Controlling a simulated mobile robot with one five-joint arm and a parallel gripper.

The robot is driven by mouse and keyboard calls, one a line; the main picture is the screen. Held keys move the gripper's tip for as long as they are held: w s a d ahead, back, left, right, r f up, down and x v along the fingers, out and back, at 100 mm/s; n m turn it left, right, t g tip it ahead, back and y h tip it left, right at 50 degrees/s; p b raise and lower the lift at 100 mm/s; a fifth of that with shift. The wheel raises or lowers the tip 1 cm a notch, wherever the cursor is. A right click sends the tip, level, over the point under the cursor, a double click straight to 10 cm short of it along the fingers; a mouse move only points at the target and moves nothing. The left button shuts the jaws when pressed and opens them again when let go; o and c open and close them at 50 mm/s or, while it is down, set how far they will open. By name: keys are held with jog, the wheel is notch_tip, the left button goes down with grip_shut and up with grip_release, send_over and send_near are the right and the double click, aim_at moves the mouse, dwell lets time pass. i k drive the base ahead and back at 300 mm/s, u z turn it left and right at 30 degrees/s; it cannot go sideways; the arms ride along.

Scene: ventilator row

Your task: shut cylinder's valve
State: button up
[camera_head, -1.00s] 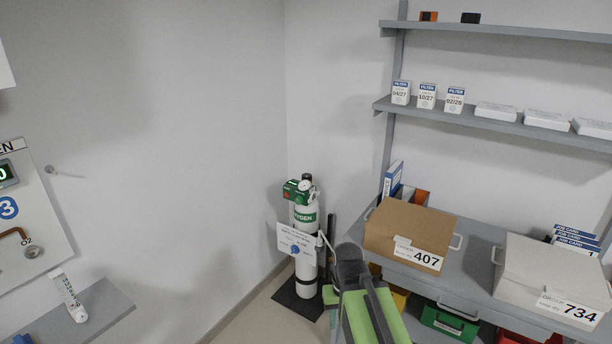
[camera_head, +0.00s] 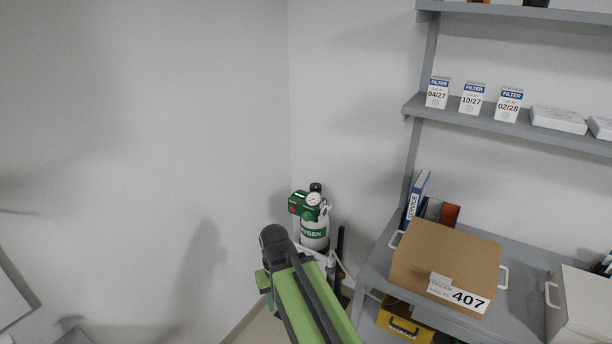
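The oxygen cylinder (camera_head: 314,233) is white with a green label and stands upright in the corner. On its top sit a green regulator with a round gauge (camera_head: 313,199) and a black knob (camera_head: 316,187) that looks like the valve. My green and dark grey arm reaches up from the bottom and covers the cylinder's lower part. The arm's rounded dark joint is left of and in front of the cylinder. My gripper's fingers are not visible, so I cannot see what they hold or touch.
A grey bench (camera_head: 519,262) with a brown box marked 407 (camera_head: 444,262) stands to the right. A yellow bin (camera_head: 404,323) is below it. A wall shelf (camera_head: 560,137) holds filter boxes. Bare wall lies left of the cylinder.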

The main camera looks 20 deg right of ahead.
aim_at(316, 187)
jog(key=z, duration=0.2)
jog(key=i, duration=1)
jog(key=z, duration=0.5)
